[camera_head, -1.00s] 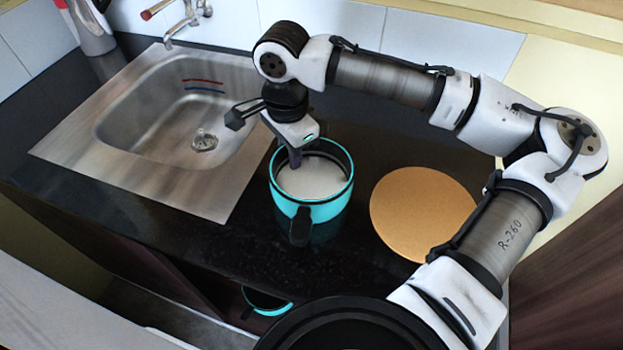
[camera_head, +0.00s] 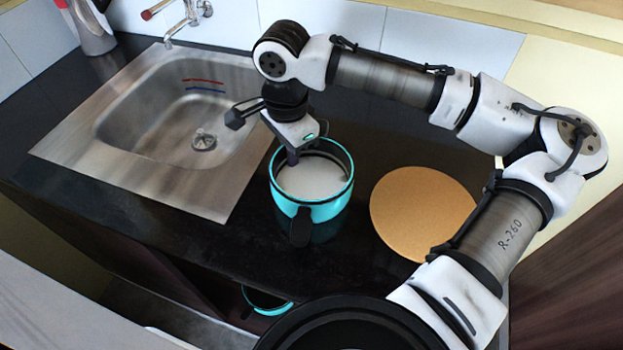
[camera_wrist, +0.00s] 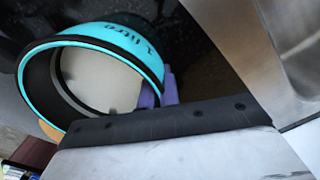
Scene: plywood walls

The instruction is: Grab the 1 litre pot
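The turquoise pot (camera_head: 318,210) stands upright on the black worktop, right of the sink. It has a black inner rim, a pale inside and a black handle toward the front. My gripper (camera_head: 290,154) is over the pot's back-left rim, pointing down. In the wrist view its purple finger pads (camera_wrist: 160,90) sit close on either side of the pot wall, one inside and one outside, so it looks shut on the rim.
A steel sink (camera_head: 125,165) with a tap (camera_head: 190,20) lies left. A round tan board (camera_head: 423,210) lies right of the pot. Another turquoise-rimmed vessel (camera_head: 268,306) shows below the counter edge. A grey-and-red bottle-like object (camera_head: 92,30) stands back left.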

